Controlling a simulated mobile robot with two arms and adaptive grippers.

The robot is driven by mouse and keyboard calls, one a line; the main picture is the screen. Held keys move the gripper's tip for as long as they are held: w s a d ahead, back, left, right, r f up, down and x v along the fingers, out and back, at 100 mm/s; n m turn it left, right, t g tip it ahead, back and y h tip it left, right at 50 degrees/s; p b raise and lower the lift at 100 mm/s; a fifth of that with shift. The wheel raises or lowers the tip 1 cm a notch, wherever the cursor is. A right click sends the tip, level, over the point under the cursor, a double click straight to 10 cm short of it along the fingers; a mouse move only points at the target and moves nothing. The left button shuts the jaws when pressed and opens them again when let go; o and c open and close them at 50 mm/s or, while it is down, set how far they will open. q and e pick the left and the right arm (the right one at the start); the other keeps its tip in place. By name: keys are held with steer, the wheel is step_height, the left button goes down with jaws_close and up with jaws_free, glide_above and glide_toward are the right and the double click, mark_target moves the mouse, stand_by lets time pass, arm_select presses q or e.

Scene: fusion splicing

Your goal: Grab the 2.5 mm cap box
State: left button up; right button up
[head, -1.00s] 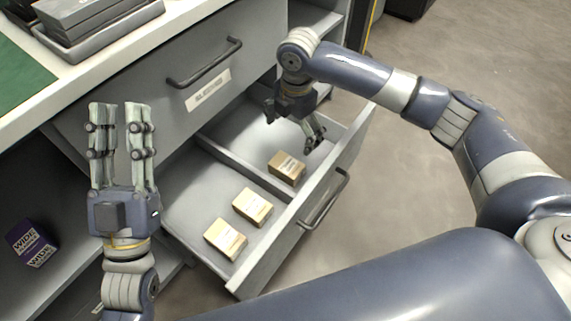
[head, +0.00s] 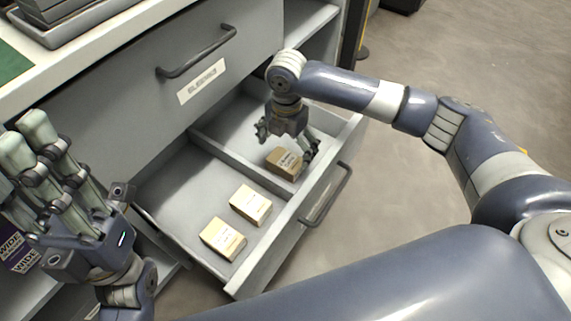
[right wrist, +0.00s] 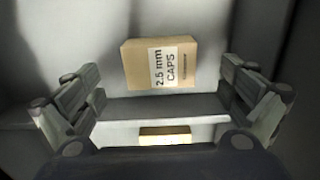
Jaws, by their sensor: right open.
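The 2.5 mm cap box (head: 285,162) is a small brown carton in the far compartment of the open drawer. In the right wrist view the box (right wrist: 150,64) shows a white label reading "2.5 mm CAPS". My right gripper (head: 285,143) is open, pointing down over that compartment. In the right wrist view its fingers (right wrist: 161,100) are spread to either side, with the box ahead between them and no visible contact. My left gripper (head: 45,165) is at the left, away from the drawer, with its fingers apart and nothing seen between them.
Two similar cartons (head: 251,205) (head: 223,239) lie in the near compartment. A divider (head: 236,161) separates the compartments. The drawer front with its handle (head: 326,195) is at the right. A closed drawer (head: 150,100) is above. A purple box (head: 18,250) is partly hidden behind my left gripper.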

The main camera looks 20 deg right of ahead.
mark_target(286, 159)
step_height(286, 159, down, 6)
steer(key=b, duration=0.2)
steer(key=shift+r+b, duration=0.2)
steer(key=shift+b, duration=0.1)
steer(key=c, duration=1.1)
